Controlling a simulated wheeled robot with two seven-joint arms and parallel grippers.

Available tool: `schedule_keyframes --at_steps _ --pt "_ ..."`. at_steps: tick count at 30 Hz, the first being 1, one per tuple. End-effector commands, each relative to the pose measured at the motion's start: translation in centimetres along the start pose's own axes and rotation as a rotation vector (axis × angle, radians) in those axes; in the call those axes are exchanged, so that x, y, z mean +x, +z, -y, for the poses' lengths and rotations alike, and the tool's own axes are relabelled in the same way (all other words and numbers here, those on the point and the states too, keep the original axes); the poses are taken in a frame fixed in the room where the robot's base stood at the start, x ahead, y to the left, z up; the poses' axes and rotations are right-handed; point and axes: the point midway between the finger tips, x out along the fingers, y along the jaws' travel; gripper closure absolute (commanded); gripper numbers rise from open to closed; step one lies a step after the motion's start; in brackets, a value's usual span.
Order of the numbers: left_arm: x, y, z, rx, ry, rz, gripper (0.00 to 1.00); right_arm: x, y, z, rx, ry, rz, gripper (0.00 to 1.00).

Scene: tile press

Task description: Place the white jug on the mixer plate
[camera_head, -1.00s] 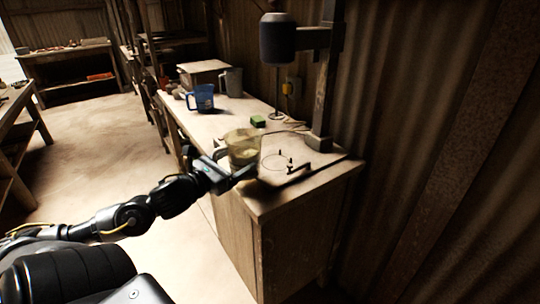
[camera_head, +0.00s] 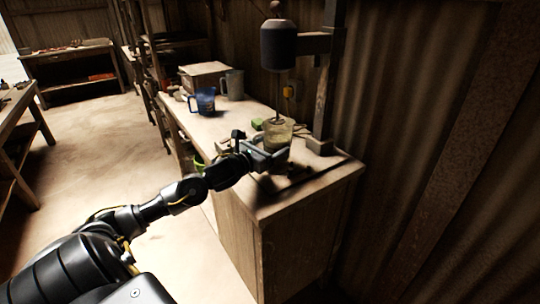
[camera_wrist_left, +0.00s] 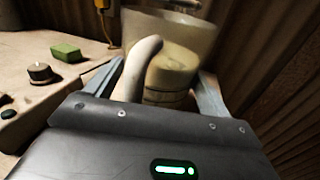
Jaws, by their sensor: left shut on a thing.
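The white jug (camera_head: 279,135) looks pale and see-through, with yellowish contents. It is upright over the mixer plate (camera_head: 312,164), below the dark mixer head (camera_head: 279,45). The mixer's shaft end shows at the jug's mouth; I cannot tell if it is inside or behind. My left gripper (camera_head: 262,157) is shut on the jug's handle. The left wrist view shows the jug (camera_wrist_left: 172,60) with its handle between the fingers. The jug's base is hidden by the gripper, so I cannot tell if it touches the plate. My right gripper is not in view.
A blue jug (camera_head: 205,101), a grey jug (camera_head: 233,85) and a box (camera_head: 203,73) stand farther back on the bench. A green block (camera_head: 257,124) lies behind the held jug. The mixer post (camera_head: 322,105) rises to the right. A dark knob (camera_wrist_left: 40,72) shows in the left wrist view.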

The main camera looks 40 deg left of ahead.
Motion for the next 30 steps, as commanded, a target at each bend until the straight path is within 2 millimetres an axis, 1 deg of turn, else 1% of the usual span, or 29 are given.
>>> schedule_keyframes --at_steps 1,4,9,12,15,22,23,27,30 --pt "0.0 0.2 0.0 0.000 0.000 0.005 0.62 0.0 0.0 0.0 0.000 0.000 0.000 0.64" --pt "0.0 -0.2 0.0 -0.002 0.000 0.004 0.62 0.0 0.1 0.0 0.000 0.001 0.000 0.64" --pt "0.0 -2.3 0.1 -0.004 0.001 0.002 0.62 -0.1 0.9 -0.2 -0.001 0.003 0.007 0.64" --pt "0.0 -3.2 0.1 -0.002 0.002 0.005 0.62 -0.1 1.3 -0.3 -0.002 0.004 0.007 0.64" --pt "0.0 -3.3 0.1 0.000 0.001 0.006 0.62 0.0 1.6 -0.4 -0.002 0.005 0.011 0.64" --pt "0.0 -3.4 0.1 0.000 0.001 0.006 0.62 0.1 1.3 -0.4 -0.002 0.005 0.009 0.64" --pt "-0.1 -3.6 0.2 0.000 0.000 0.001 0.17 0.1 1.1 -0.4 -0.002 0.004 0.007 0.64" --pt "-0.1 -3.6 0.2 0.000 0.000 0.000 0.00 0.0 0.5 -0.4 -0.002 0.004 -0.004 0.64" --pt "-0.1 -3.6 0.2 0.000 0.000 0.000 0.00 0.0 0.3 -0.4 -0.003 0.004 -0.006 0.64"
